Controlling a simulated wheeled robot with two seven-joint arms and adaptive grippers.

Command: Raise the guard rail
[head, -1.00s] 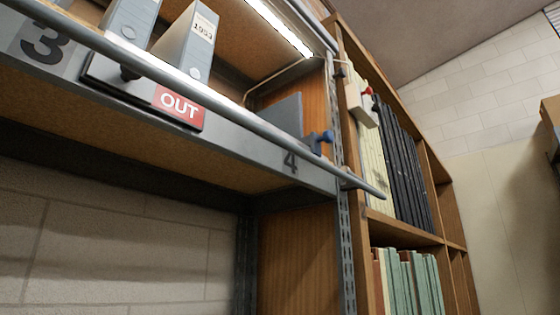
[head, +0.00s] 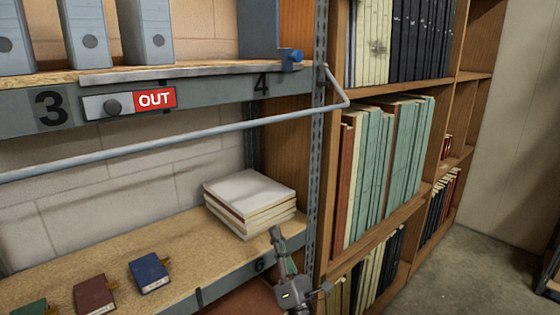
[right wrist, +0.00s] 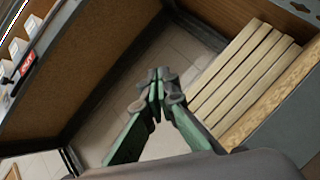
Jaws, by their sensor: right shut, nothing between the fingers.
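The guard rail (head: 180,143) is a pale blue-grey rod in the head view. It runs across in front of the shelving, below the upper shelf's front edge, and its bent right end (head: 339,85) reaches the upright near number 4. Its left end runs out of the picture. My right gripper (head: 275,234) is shut and empty, below and apart from the rail, in front of the lower shelf's right end. Its closed fingers also show in the right wrist view (right wrist: 158,84), where I cannot make out the rail. My left gripper is not in view.
A stack of pale volumes (head: 250,199) and small books, one blue (head: 149,272), lie on the lower shelf. A wooden bookcase (head: 330,170) stands right.

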